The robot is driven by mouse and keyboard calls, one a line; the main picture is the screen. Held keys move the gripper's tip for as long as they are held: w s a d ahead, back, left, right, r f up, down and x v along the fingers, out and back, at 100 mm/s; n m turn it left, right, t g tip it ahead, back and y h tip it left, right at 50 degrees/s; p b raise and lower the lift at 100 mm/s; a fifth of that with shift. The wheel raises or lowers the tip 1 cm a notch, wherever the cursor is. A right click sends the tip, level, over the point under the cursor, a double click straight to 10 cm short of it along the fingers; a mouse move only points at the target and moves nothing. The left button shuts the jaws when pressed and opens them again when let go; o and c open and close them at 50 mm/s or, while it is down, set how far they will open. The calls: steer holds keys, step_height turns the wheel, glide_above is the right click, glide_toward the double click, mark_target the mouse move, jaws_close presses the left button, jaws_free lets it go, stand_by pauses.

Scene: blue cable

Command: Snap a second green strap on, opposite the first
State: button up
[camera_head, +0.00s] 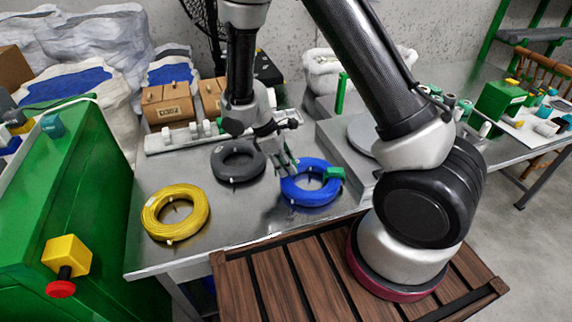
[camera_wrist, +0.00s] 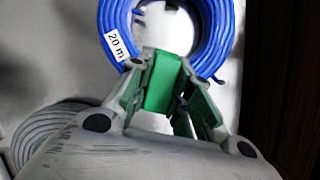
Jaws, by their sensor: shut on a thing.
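The blue cable coil (camera_head: 312,193) lies flat on the metal table. One green strap (camera_head: 334,173) sits on its right side in the head view. My gripper (camera_head: 287,168) is at the coil's upper left edge, across from that strap. In the wrist view my gripper (camera_wrist: 163,88) is shut on a green strap (camera_wrist: 161,82), held between the fingers at the near edge of the blue coil (camera_wrist: 200,30). A white "20 m" label (camera_wrist: 116,45) is on the coil's left. Whether the held strap is around the cable or only touching it, I cannot tell.
A dark grey coil (camera_head: 238,178) lies close to the left of my gripper, and a yellow coil (camera_head: 175,232) lies farther left. A rack with white pieces (camera_head: 185,138) stands behind. The bare table (camera_head: 240,225) in front is clear.

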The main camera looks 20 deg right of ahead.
steer(key=shift+f, duration=0.2)
stand_by(0.3)
steer(key=shift+f, duration=0.3)
steer(key=shift+r, duration=0.15)
steer(key=shift+r, duration=0.45)
steer(key=shift+f, duration=0.4)
stand_by(1.1)
steer(key=o, duration=0.4)
